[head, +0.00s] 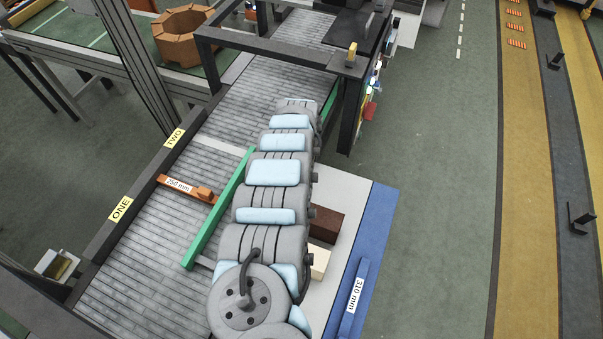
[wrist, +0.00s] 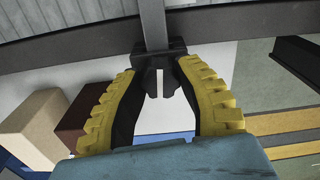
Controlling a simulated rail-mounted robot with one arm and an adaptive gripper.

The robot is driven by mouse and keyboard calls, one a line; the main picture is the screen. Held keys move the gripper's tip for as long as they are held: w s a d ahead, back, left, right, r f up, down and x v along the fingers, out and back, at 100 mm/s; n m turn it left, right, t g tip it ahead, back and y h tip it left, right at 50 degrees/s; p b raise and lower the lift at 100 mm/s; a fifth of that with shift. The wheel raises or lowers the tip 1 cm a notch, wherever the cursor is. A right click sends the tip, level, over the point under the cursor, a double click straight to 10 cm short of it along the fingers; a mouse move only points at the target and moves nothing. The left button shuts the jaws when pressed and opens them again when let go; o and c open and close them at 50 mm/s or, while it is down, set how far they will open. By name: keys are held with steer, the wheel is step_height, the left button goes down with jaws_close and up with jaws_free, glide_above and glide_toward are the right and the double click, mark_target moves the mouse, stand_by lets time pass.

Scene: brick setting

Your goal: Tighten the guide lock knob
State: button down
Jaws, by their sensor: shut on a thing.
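The dark guide lock knob (wrist: 158,57) shows in the wrist view, at the end of a grey bar (wrist: 153,24) by the conveyor's side rail. My gripper (wrist: 159,73), with yellow ridged fingers, is shut on it. In the head view my arm covers the gripper and knob. The green guide (head: 218,210) lies along the conveyor bed (head: 150,255), part of it behind my arm. An orange gauge marked 250 mm (head: 187,190) lies across the bed, its right end close to the guide. The knob's tightness cannot be told.
A blue gauge marked 310 mm (head: 354,298) lies on the blue edge of a white surface (head: 345,200). A brown block (head: 326,223) and a cream block (head: 319,262) stand beside my arm. A dark frame (head: 270,50) spans the conveyor. Green floor lies open at right.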

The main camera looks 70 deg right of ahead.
steer(key=shift+w+f+m+b, duration=0.1)
steer(key=shift+m+b, duration=0.75)
steer(key=shift+m, duration=0.85)
steer(key=c, duration=0.6)
jaws_free()
steer(key=shift+r, duration=0.2)
steer(key=shift+r, duration=5.85)
